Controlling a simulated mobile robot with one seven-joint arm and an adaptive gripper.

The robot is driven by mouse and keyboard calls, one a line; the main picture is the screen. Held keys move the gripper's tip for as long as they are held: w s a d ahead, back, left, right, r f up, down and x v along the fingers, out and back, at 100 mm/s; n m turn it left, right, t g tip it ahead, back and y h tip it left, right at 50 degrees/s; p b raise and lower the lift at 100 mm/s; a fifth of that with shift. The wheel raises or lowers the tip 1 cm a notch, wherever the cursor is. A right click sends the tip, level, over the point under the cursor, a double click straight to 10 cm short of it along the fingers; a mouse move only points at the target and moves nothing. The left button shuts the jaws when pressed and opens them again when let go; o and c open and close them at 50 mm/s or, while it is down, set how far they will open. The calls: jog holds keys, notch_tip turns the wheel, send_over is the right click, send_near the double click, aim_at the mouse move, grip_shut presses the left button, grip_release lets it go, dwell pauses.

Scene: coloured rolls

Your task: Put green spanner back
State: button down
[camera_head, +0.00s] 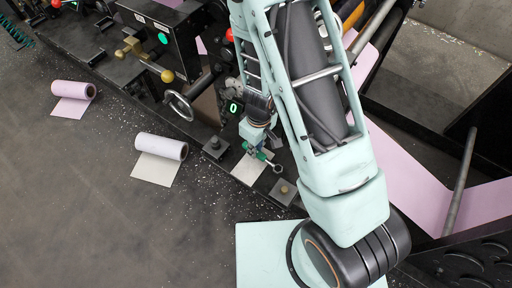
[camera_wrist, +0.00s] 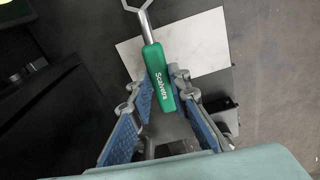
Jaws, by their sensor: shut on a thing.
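The green spanner has a green handle marked "Scalvetra" (camera_wrist: 158,78) and a grey metal shaft with an open ring-like head pointing to the top of the wrist view. My gripper (camera_wrist: 160,92) is shut on the handle, with a blue-padded finger on each side. In the head view my gripper (camera_head: 257,147) is low over the machine's front ledge, and the spanner's metal end (camera_head: 277,168) sticks out to its lower right. A pale sheet (camera_wrist: 205,45) lies beneath the spanner; it also shows in the head view (camera_head: 246,172). I cannot tell whether the spanner touches it.
A pink roll (camera_head: 73,90) and a white-lilac roll (camera_head: 161,147) lie on the open grey floor at left. Pink web (camera_head: 415,185) runs at right.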

jog(key=shift+f+b, duration=0.5)
jog(key=shift+f, duration=0.05)
dwell(0.4)
jog(key=shift+s+a+r+t+h+p, duration=0.15)
jog(key=shift+s+r+t+h+p, duration=0.1)
jog(key=shift+t+h+p, duration=0.25)
jog(key=shift+t, duration=0.3)
jog(key=shift+h, duration=0.3)
jog(key=shift+f+b, duration=0.55)
jog(key=shift+f, duration=0.05)
jog(key=c, duration=1.2)
grip_release()
jog(key=shift+c, duration=0.2)
jog(key=shift+r, duration=0.15)
